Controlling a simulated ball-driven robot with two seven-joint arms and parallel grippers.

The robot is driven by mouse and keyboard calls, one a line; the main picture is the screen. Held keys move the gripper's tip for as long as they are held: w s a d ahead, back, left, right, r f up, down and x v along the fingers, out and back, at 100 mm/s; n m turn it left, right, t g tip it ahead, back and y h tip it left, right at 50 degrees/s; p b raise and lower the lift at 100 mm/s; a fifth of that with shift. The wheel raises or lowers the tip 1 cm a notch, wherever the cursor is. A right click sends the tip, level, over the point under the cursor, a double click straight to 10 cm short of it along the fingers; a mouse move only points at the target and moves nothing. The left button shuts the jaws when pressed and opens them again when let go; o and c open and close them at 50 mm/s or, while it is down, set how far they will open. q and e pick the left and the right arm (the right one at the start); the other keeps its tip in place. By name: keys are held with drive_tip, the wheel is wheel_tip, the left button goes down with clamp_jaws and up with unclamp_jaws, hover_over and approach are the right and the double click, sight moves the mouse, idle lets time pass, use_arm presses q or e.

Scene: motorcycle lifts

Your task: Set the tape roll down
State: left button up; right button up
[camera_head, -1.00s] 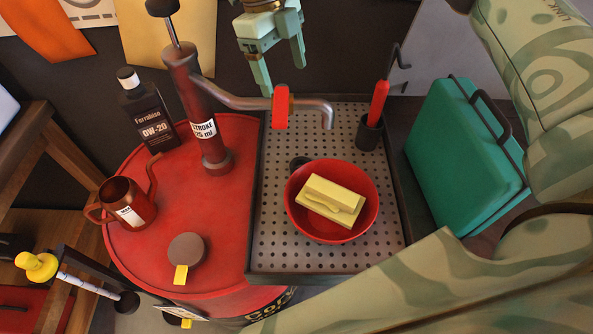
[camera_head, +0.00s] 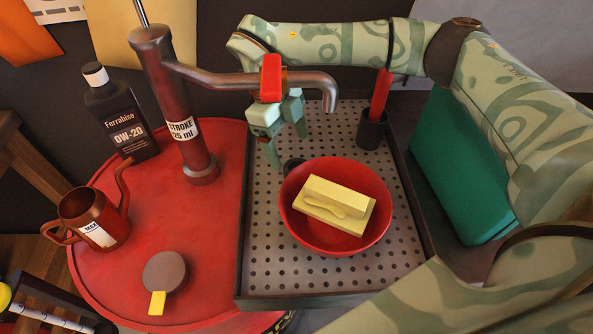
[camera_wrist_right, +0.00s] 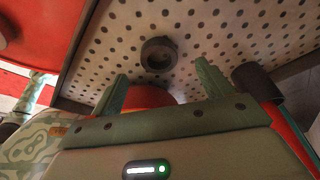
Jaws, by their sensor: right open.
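A small dark ring, which looks like the tape roll (camera_head: 291,164), lies on the perforated tray (camera_head: 267,260), just beyond the left rim of the red bowl. In the head view it is partly hidden. It shows whole as a black ring lying flat in the right wrist view (camera_wrist_right: 158,54). My right gripper (camera_head: 288,143) is open and empty above the tray, close to the ring on its far side. In the right wrist view the two green fingers (camera_wrist_right: 162,74) stand apart, with the ring beyond their tips. My left gripper is not in view.
The red bowl (camera_head: 301,235) holds a yellow block (camera_head: 340,192). A pump spout (camera_head: 240,82) crosses over my right gripper. A dark cup (camera_head: 371,131) with a red-handled tool stands right. A green case (camera_head: 457,165) stands beyond it. The tray's front is clear.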

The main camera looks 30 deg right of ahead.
sight(295, 167)
drive_tip(key=x, duration=0.3)
drive_tip(key=b+x, duration=0.1)
drive_tip(key=x, duration=0.1)
drive_tip(key=shift+s+d+f, duration=0.15)
drive_tip(key=shift+s+f, duration=0.15)
drive_tip(key=shift+s, duration=0.05)
drive_tip(key=c, duration=1.1)
